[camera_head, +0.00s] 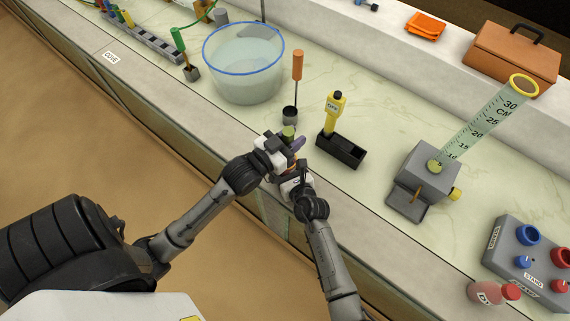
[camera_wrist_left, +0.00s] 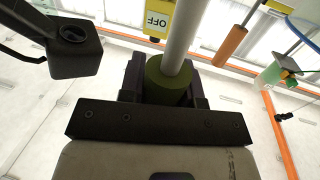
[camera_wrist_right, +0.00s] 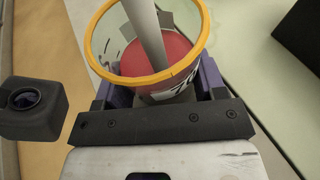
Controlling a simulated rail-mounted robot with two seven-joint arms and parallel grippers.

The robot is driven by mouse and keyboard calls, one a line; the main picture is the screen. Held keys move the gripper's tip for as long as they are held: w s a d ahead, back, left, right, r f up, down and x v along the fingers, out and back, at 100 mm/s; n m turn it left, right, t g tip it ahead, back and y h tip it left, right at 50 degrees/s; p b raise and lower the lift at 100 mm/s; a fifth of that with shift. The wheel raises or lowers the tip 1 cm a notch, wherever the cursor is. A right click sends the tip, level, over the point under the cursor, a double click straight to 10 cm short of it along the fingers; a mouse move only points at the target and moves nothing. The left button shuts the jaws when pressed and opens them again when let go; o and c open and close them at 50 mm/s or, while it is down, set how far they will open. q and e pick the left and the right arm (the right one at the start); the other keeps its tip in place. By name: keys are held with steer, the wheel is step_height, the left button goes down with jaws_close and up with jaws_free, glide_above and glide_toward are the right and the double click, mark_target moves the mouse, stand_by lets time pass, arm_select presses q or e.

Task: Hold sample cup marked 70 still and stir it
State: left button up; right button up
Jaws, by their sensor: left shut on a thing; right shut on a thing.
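My left gripper (camera_head: 287,142) is shut on the green handle (camera_wrist_left: 168,82) of a stirrer; the handle's end also shows in the head view (camera_head: 288,131). The stirrer's grey rod (camera_wrist_left: 184,35) runs out from the handle. My right gripper (camera_wrist_right: 155,95) is shut around the sample cup (camera_wrist_right: 187,78), a clear cup with a yellow-orange rim and red contents. Dark digits on its label are partly cut off by the gripper. A grey rod (camera_wrist_right: 146,35) reaches down into the cup. In the head view the grippers mostly hide the cup, left gripper above the right.
A yellow device marked OFF (camera_head: 333,112) stands at a black tray (camera_head: 341,152) close to the right. Behind is a small black holder (camera_head: 290,115) with an orange-handled tool, then a blue-rimmed basin (camera_head: 243,85). A grey block (camera_head: 428,172) with a ruler stands farther right.

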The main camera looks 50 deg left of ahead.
arm_select(q)
steer(key=shift+a, duration=0.2)
steer(key=shift+s+a, duration=0.1)
steer(key=shift+a, duration=0.2)
steer(key=shift+r, duration=0.2)
step_height(320, 180, up, 13)
stand_by(1.0)
steer(key=shift+f, duration=0.1)
arm_select(e)
steer(key=o, duration=0.8)
steer(key=v, duration=1.2)
steer(key=shift+s, duration=0.1)
